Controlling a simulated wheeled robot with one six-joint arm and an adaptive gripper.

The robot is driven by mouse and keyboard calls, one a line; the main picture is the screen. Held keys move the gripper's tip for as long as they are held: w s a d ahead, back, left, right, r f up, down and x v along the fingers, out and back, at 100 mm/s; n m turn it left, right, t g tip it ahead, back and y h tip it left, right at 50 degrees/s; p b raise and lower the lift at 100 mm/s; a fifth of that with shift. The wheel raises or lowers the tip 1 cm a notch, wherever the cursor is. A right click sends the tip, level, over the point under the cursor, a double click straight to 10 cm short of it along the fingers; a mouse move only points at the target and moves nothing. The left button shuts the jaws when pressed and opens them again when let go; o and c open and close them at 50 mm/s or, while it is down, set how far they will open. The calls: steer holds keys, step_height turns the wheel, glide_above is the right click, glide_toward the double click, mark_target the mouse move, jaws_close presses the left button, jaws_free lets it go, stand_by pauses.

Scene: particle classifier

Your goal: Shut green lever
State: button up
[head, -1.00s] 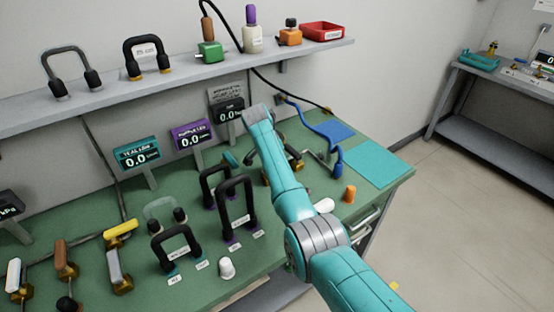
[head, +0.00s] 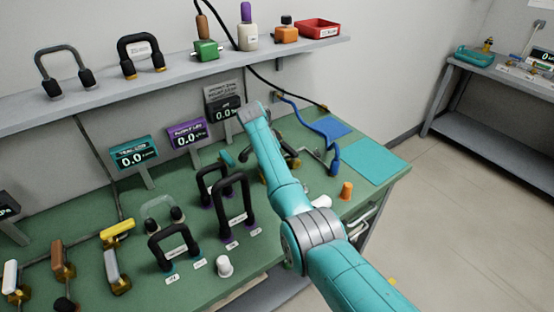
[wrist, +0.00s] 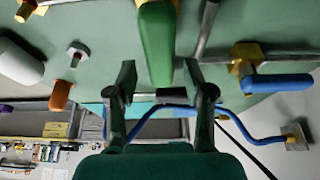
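The green lever (wrist: 157,45) shows at the top centre of the wrist view, its handle pointing toward my gripper (wrist: 158,72). My gripper is open, with one finger on each side of the lever's near end in the picture. Gaps show between the handle and both fingers. I cannot tell how deep the handle sits between them. In the head view, my teal arm reaches over the green bench (head: 205,270) and hides the gripper and the green lever.
A blue lever on a brass valve (wrist: 243,60) lies to the right in the wrist view. An orange plug (wrist: 60,95) and a white cylinder (wrist: 18,60) are to the left. Black-handled hoops (head: 235,205) stand left of my arm. A teal mat (head: 375,163) lies flat at right.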

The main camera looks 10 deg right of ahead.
steer(key=shift+r, duration=0.1)
steer(key=v, duration=1.1)
steer(key=shift+r, duration=0.35)
steer(key=shift+a, duration=0.2)
